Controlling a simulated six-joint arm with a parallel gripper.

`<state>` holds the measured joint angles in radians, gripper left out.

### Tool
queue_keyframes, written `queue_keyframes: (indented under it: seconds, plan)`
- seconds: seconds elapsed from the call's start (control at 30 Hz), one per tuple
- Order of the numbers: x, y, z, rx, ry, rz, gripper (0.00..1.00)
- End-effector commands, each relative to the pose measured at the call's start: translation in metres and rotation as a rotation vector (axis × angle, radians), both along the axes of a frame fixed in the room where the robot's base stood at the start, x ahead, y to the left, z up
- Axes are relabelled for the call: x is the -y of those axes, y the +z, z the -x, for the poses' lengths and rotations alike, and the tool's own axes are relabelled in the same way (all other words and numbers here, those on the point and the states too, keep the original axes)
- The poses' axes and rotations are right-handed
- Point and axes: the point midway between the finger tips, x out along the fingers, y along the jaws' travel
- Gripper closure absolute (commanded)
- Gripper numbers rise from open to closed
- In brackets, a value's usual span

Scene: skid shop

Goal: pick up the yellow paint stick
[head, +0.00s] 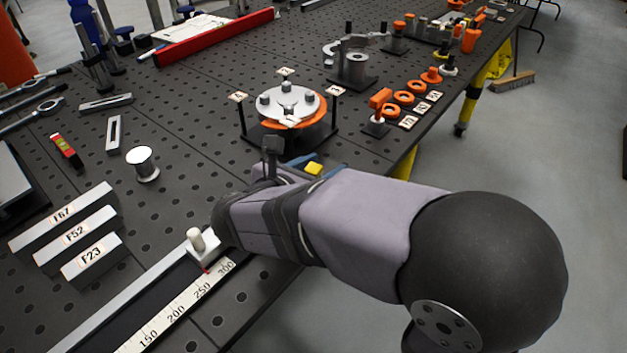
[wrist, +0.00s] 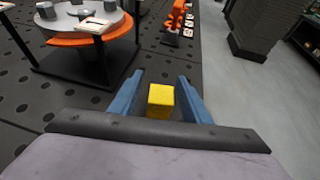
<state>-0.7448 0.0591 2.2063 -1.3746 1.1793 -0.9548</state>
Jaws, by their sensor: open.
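The yellow paint stick shows as a small yellow block (wrist: 160,100) in the wrist view, between the two blue fingers of my gripper (wrist: 158,95). There are gaps on both sides of it, so the fingers are open around it. In the head view the yellow end of the paint stick (head: 314,169) shows just past my arm, near the table's right edge. My gripper (head: 305,162) is mostly hidden there behind my own arm. The lower part of the stick is hidden.
A round orange and grey fixture (head: 291,106) on black posts stands just beyond my gripper. Orange rings (head: 404,97) and label tags lie to its right. Labelled grey blocks (head: 75,232) and a ruler (head: 180,308) lie at left. The perforated table (head: 200,120) ends at right, with floor beyond.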

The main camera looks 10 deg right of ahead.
Motion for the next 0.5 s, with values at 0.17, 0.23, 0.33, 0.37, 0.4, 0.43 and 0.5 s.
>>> queue_keyframes:
  seconds: [0.17, 0.23, 0.33, 0.37, 0.4, 0.43, 0.5]
  plan:
    - [0.0005, -0.0004, -0.0012, 0.0, 0.001, 0.0, 0.57]
    - [0.0004, -0.0004, -0.0011, 0.0, 0.001, 0.0, 0.57]
    - [0.0004, -0.0003, -0.001, 0.0, 0.001, 0.0, 0.81]
    - [0.0004, -0.0002, -0.0011, 0.0, 0.001, 0.0, 0.88]
    - [0.0003, -0.0003, -0.001, 0.0, 0.001, 0.0, 0.98]
    - [0.0003, -0.0002, -0.001, 0.001, 0.001, -0.001, 1.0]
    - [0.0004, -0.0001, -0.001, 0.001, 0.001, -0.001, 1.0]
